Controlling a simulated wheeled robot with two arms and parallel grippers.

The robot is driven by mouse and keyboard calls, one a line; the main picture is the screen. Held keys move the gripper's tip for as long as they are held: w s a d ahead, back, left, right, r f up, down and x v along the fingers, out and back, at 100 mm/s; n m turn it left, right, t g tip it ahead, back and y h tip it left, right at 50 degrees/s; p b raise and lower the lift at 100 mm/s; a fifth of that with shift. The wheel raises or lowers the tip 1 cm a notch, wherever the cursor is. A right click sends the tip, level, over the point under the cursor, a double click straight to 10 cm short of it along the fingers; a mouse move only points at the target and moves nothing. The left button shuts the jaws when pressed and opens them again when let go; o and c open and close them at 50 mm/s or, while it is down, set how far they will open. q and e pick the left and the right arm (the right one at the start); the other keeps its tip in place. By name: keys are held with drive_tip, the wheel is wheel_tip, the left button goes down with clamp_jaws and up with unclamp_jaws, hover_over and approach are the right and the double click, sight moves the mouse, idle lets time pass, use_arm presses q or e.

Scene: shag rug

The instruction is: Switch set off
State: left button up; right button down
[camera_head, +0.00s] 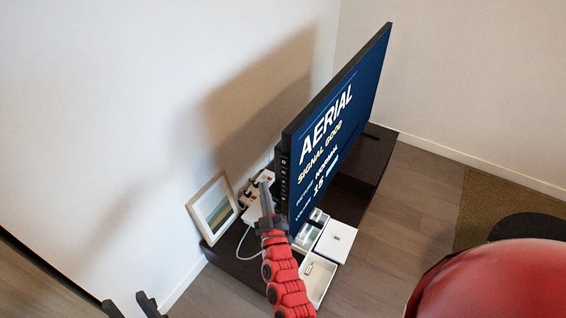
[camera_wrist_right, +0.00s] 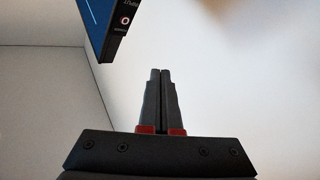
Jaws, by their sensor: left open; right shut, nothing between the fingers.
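The television set (camera_head: 335,130) is on, showing a blue screen with "AERIAL" and "SIGNAL GOOD". A strip of small buttons (camera_head: 284,172) runs down its near side edge. In the right wrist view, the lower corner of the set (camera_wrist_right: 108,40) shows a red-ringed round button (camera_wrist_right: 124,20). My right gripper (camera_head: 265,188) is shut and empty beside the set's near edge. Its fingers also show in the right wrist view (camera_wrist_right: 160,72), below and right of the button, apart from it. My left gripper (camera_head: 130,303) is open and empty at the bottom left.
The set stands on a low dark cabinet (camera_head: 375,160). A framed picture (camera_head: 213,207) leans on the wall beside a white power strip (camera_head: 252,207) with plugs and a cable. White boxes (camera_head: 336,241) sit in front of the set.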

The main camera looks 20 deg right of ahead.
sight(284, 162)
drive_tip(key=w+d+b, duration=0.3)
drive_tip(key=w+d, duration=0.2)
drive_tip(key=d, duration=0.1)
drive_tip(key=shift+d, duration=0.15)
drive_tip(key=shift+d, duration=0.1)
idle(2.0)
drive_tip(key=shift+w+d, duration=0.25)
drive_tip(key=shift+w+d+b, duration=0.2)
drive_tip(key=shift+d+b, duration=0.05)
drive_tip(key=shift+b, duration=0.2)
idle(0.4)
idle(0.4)
drive_tip(key=shift+s+a+p, duration=0.3)
drive_tip(key=shift+s+a, duration=0.2)
drive_tip(key=shift+a, duration=0.1)
